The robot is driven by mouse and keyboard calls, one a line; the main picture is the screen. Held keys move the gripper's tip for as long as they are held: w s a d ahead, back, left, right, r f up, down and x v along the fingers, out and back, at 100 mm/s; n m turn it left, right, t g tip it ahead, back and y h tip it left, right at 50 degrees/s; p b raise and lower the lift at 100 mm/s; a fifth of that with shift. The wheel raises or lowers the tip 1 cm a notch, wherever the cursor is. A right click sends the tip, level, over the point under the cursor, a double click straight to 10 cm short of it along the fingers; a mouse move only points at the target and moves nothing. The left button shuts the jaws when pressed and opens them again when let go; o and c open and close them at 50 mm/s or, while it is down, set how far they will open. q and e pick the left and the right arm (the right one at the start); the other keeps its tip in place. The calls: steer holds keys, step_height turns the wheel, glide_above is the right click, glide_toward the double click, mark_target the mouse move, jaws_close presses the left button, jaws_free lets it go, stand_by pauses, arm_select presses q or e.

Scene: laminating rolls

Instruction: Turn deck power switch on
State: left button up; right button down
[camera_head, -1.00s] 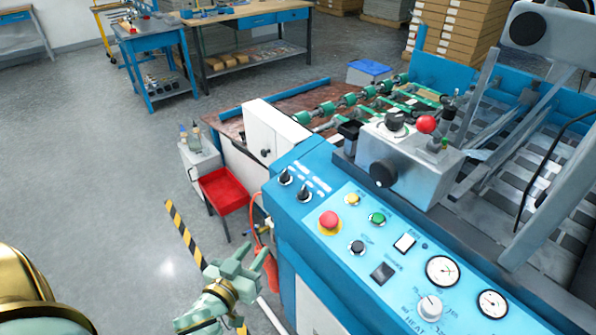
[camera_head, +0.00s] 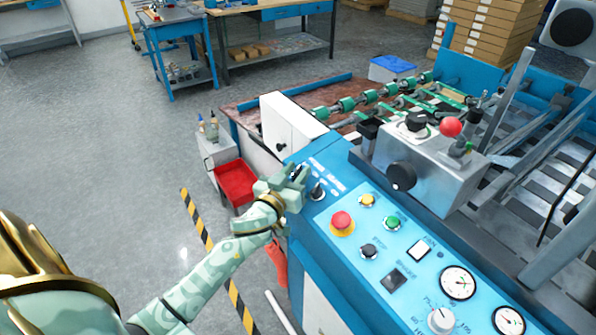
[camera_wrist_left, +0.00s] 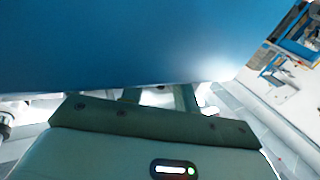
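The blue control panel (camera_head: 340,205) of the machine slopes across the right half of the head view. A black rotary switch (camera_head: 317,190) with a small lever stands near its far left end. A second switch beside it is mostly hidden by my left gripper (camera_head: 290,181). My left gripper is at the panel's left edge, with its fingertips at that hidden switch; I cannot tell whether they touch it. In the left wrist view the finger bases (camera_wrist_left: 158,97) stand apart, but the tips are hidden behind the blue panel side (camera_wrist_left: 120,45). My right gripper is not in view.
A red emergency button (camera_head: 342,220), a yellow button (camera_head: 367,200) and a green button (camera_head: 392,223) sit close to the switches. A grey box with a black knob (camera_head: 401,177) rises behind them. A red tray (camera_head: 235,183) stands left of the machine. The floor farther left is clear.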

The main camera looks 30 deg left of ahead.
arm_select(q)
steer(key=shift+w, duration=0.5)
jaws_close()
